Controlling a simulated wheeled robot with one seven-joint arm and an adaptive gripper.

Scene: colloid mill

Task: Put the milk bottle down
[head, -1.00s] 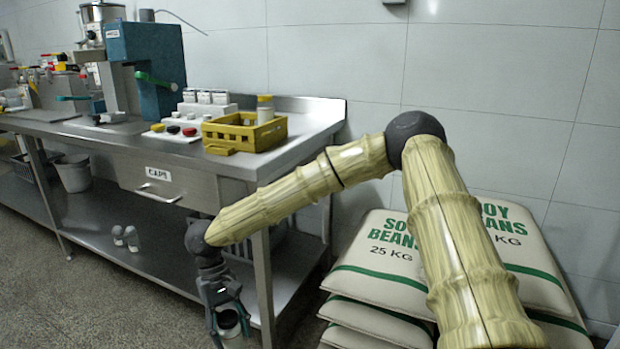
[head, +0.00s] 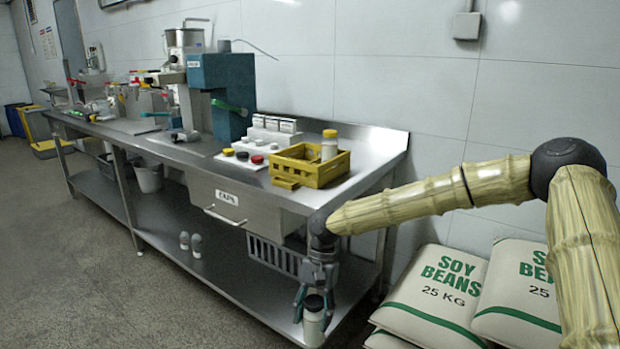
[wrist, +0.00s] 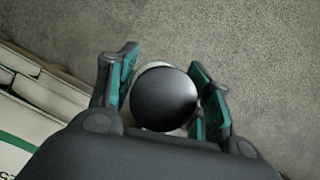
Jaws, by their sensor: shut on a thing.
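The milk bottle (head: 313,325) is pale with a dark cap and hangs upright below my gripper (head: 316,292), low in front of the steel bench's right end. In the wrist view its round black cap (wrist: 164,98) sits between the teal-padded fingers of my gripper (wrist: 166,100), which are shut around it. Speckled floor shows beyond it there. The bottle's lower body is hidden in the wrist view.
The steel bench (head: 372,160) carries a yellow crate (head: 325,175) with a yellow-capped bottle (head: 329,146), coloured caps and a blue machine (head: 228,85). Its lower shelf (head: 215,270) is mostly clear, with two small bottles (head: 190,242). Soy bean sacks (head: 435,292) lie at right.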

